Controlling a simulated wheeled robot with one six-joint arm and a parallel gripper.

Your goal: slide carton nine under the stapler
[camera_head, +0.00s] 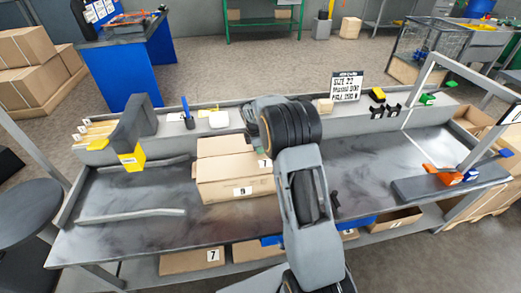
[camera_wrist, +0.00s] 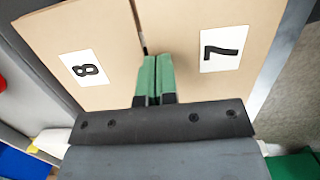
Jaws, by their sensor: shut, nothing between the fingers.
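A brown carton labelled 9 (camera_head: 215,189) sits on the dark bench, left of my arm in the head view. Another carton (camera_head: 222,147) stands right behind it; a label partly covered by my arm reads like 7. A dark grey upright device with a yellow plate (camera_head: 131,158) at the bench's left may be the stapler; I cannot tell for certain. My gripper (camera_wrist: 157,62) has green fingers shut together and empty, over the seam between a carton labelled 8 (camera_wrist: 60,35) and one labelled 7 (camera_wrist: 190,18). Whether it touches them is unclear. My arm hides the gripper in the head view.
Two grey guide rails (camera_head: 130,215) lie on the bench at left, with clear surface between them. A grey metal frame (camera_head: 437,75) and dark block (camera_head: 447,188) stand at right. A shelf below holds cartons, one labelled 7 (camera_head: 185,263). A sign (camera_head: 346,86) stands behind.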

